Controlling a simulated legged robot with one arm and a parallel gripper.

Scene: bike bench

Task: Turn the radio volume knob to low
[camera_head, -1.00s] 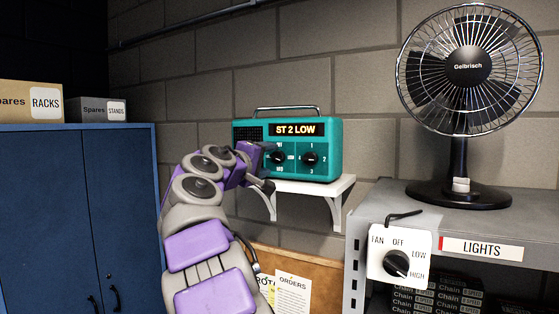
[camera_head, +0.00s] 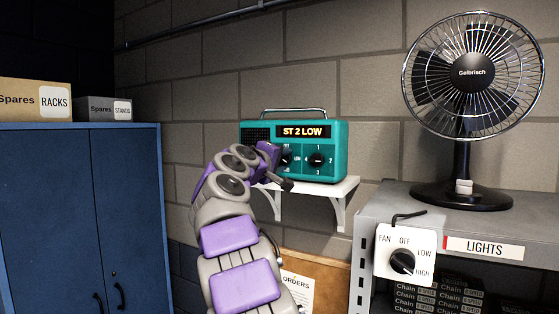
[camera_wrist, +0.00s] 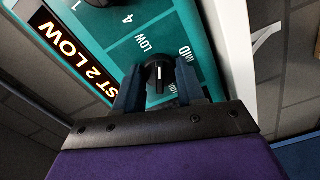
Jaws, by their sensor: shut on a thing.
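A teal radio (camera_head: 330,168) stands on a small white wall shelf, and its display (camera_head: 303,131) reads ST 2 LOW. Its left knob, the volume knob (camera_wrist: 160,68), is dark with a white mark; LOW and MID are printed near it in the wrist view. My gripper (camera_wrist: 158,84) has its two fingers on either side of this knob, shut on it. In the head view my purple and grey arm covers much of the volume knob and hides the fingers' contact. The right station knob (camera_head: 317,160) is in plain view, with numbers around it.
The white shelf (camera_head: 338,189) juts out under the radio. At right are a black fan (camera_head: 474,75) on a grey bench and a fan switch plate (camera_head: 388,263). A blue cabinet (camera_head: 60,215) stands at left with boxes on top. A board hangs below the shelf.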

